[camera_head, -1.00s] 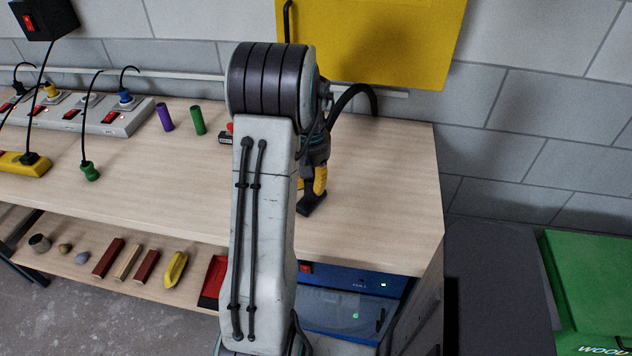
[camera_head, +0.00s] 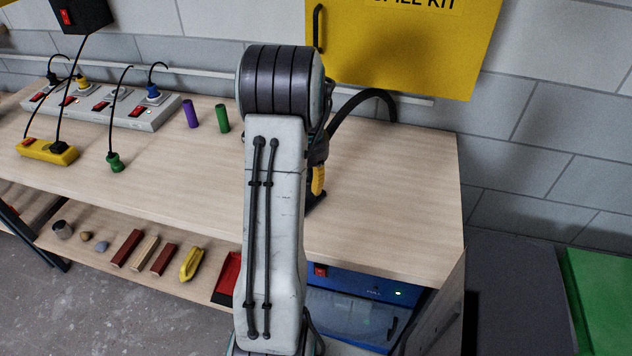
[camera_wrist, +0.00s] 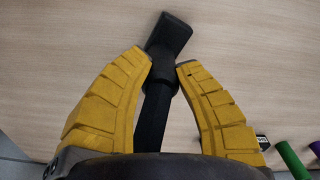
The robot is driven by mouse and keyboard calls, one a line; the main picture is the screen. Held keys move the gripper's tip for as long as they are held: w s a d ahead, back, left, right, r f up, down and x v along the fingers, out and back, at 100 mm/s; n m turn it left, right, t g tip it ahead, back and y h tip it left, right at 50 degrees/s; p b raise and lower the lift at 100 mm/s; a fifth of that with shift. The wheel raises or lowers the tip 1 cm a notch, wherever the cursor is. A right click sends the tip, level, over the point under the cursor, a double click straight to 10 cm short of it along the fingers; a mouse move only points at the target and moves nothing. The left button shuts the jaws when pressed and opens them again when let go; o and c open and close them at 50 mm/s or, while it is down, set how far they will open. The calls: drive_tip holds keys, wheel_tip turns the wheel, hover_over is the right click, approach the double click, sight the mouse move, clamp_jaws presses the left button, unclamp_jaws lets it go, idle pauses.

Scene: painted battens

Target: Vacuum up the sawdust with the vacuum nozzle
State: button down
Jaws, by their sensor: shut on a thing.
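The vacuum nozzle is black, with a flat rectangular head (camera_wrist: 170,34) and a round tube. My gripper (camera_wrist: 165,64) is shut on its tube, with one yellow finger on each side. The head points away from the palm, over the pale wooden benchtop (camera_wrist: 60,40). I cannot tell whether it touches the wood. In the head view my arm hides most of my gripper (camera_head: 318,181). A dark curved hose (camera_head: 362,97) rises behind it. I make out no sawdust on the visible wood; part of the bench is behind my arm.
A green cylinder (camera_head: 222,118) and a purple cylinder (camera_head: 190,114) stand left of my arm. A grey power strip (camera_head: 112,106) lies along the back. A yellow spill-kit cabinet (camera_head: 410,50) hangs behind. The benchtop to the right (camera_head: 405,190) is clear.

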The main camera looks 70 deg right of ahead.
drive_tip(key=shift+w+a+r, duration=0.1)
drive_tip(key=shift+w, duration=1.5)
drive_tip(key=shift+r, duration=0.1)
drive_tip(key=shift+r+p, duration=2.55)
drive_tip(key=shift+r, duration=0.45)
wheel_tip(320, 180, up, 3)
drive_tip(key=shift+f+p, duration=0.1)
drive_tip(key=shift+p, duration=1)
drive_tip(key=shift+w, duration=0.1)
